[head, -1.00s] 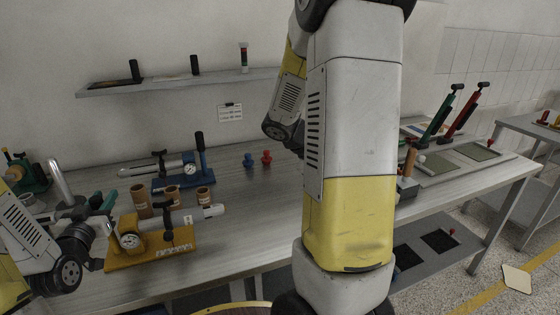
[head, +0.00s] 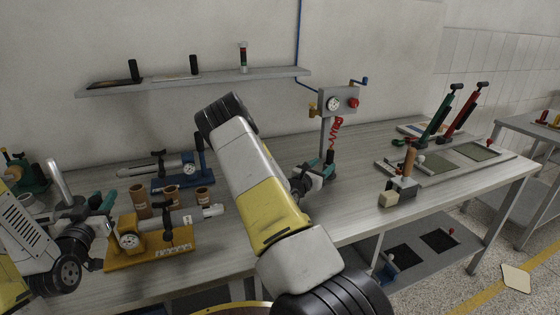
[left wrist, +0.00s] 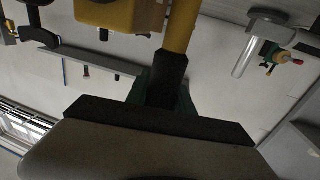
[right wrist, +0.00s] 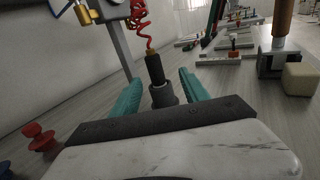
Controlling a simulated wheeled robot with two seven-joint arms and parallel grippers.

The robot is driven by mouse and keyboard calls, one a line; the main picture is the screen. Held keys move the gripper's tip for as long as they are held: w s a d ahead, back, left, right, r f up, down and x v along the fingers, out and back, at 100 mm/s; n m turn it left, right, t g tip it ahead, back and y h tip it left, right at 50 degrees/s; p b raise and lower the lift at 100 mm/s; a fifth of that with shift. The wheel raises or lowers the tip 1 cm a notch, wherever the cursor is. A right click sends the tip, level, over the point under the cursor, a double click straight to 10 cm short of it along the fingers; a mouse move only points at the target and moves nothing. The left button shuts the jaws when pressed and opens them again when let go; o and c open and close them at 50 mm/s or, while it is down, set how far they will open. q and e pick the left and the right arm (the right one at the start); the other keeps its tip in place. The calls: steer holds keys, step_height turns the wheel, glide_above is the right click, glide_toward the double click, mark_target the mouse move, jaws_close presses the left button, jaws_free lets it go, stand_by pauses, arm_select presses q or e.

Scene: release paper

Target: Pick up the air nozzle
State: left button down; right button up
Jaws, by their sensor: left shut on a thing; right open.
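The air nozzle (right wrist: 155,70) is a black cylinder on the end of a red coiled hose (right wrist: 138,18), upright above a grey round holder (right wrist: 163,95). In the head view the nozzle (head: 330,156) shows small under the hose (head: 336,130). My right gripper (right wrist: 160,92) is open, its teal fingers on either side of the nozzle and holder; I cannot tell whether they touch. It also shows in the head view (head: 322,172). My left gripper (head: 108,208) is shut on a black handle (left wrist: 166,75) with a yellow rod, beside the yellow-based gauge device (head: 155,256).
A grey panel (head: 340,101) with a gauge and red knob stands behind the nozzle. A block with a brown handle (head: 408,170) stands to the right. Red and blue pegs (right wrist: 38,138) lie left of my right gripper. A shelf (head: 190,78) is on the wall.

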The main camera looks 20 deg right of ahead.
mark_target(329, 158)
steer(key=shift+w+d+f+n, duration=0.15)
steer(key=shift+w+f+n, duration=0.05)
steer(key=shift+w+n, duration=0.15)
steer(key=x, duration=0.6)
steer(key=shift+w+x, duration=0.15)
steer(key=shift+x, duration=1.2)
steer(key=shift+w+x, duration=0.15)
steer(key=shift+x, duration=1.2)
steer(key=shift+r, duration=0.1)
steer(key=shift+c, duration=0.4)
jaws_close()
